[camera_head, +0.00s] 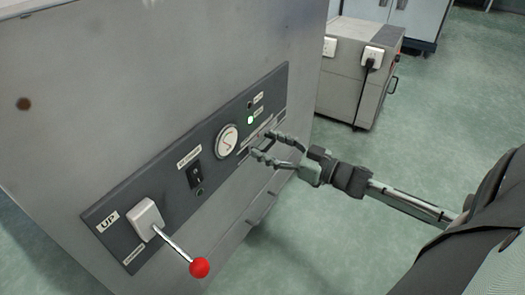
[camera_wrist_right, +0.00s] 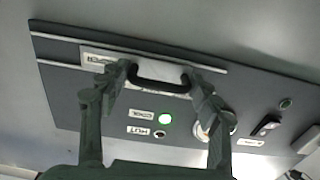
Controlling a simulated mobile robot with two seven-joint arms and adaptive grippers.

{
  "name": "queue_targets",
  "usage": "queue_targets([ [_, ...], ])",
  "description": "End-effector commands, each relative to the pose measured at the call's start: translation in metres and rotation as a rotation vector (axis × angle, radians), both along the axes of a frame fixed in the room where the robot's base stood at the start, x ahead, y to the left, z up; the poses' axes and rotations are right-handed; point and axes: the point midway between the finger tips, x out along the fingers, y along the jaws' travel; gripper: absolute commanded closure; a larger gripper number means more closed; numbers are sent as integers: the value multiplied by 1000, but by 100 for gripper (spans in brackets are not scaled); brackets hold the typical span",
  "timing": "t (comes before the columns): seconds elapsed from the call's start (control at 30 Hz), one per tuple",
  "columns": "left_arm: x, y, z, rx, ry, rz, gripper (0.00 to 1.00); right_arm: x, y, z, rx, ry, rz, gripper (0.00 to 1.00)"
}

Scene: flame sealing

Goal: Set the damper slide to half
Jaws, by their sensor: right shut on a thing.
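The damper slide (camera_wrist_right: 101,59) is a light plate with a partly readable label and a black bar handle (camera_wrist_right: 160,86), running in rails on the dark control panel (camera_wrist_right: 65,90). My right gripper (camera_head: 265,148) is at the far end of the panel in the head view. In the right wrist view my right gripper (camera_wrist_right: 163,75) has one finger at each end of the handle, shut on it. The fingers hide part of the slide in the head view, and its exact position along the rails is hard to tell. My left gripper is not in view.
The panel on the grey machine (camera_head: 150,75) also carries a lit green lamp (camera_head: 251,120), a round gauge (camera_head: 227,140), a black switch (camera_head: 195,173) and a red-knobbed lever (camera_head: 199,267). A grey cabinet (camera_head: 345,90) stands behind. The green floor at right is clear.

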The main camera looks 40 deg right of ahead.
Motion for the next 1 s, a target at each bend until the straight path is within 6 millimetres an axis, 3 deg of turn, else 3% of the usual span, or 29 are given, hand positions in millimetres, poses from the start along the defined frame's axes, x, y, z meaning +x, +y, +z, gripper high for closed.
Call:
queue_targets([
  [0.1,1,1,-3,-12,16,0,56,3,-9,0,-1,1,-3,89],
  [0.33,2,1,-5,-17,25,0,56,4,-9,0,-1,1,-4,89],
  [0.37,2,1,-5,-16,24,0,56,4,-9,0,-1,1,-4,36],
  [0.43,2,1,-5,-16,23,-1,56,3,-9,0,-1,0,-4,28],
  [0.77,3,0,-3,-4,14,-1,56,1,-9,0,0,1,-3,28],
  [1.0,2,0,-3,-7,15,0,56,-30,-22,-2,-1,5,-3,28],
])
